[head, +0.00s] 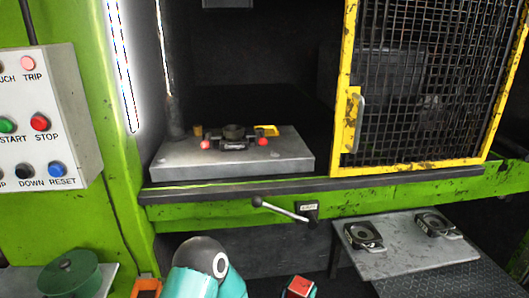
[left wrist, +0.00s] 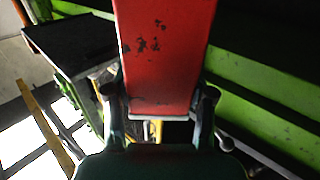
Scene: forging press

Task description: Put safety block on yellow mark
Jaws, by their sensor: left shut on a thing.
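The safety block is a worn red block (left wrist: 165,55) held lengthwise between the fingers of my left gripper (left wrist: 160,112) in the left wrist view. In the head view only a small red end of it (head: 299,286) shows at the bottom edge. My left gripper is shut on it, below and in front of the press bed; most of the gripper is out of the head view. The yellow mark (head: 267,130) lies on the grey bed plate (head: 180,158), at its back right, partly behind a die with red knobs (head: 233,138). My right gripper is not in view.
A yellow-framed mesh guard (head: 430,80) stands at the right of the press opening. A lever (head: 280,209) sticks out from the green front beam. A side table (head: 385,262) holds two dies. The button panel (head: 40,120) is at left. The opening above the plate is clear.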

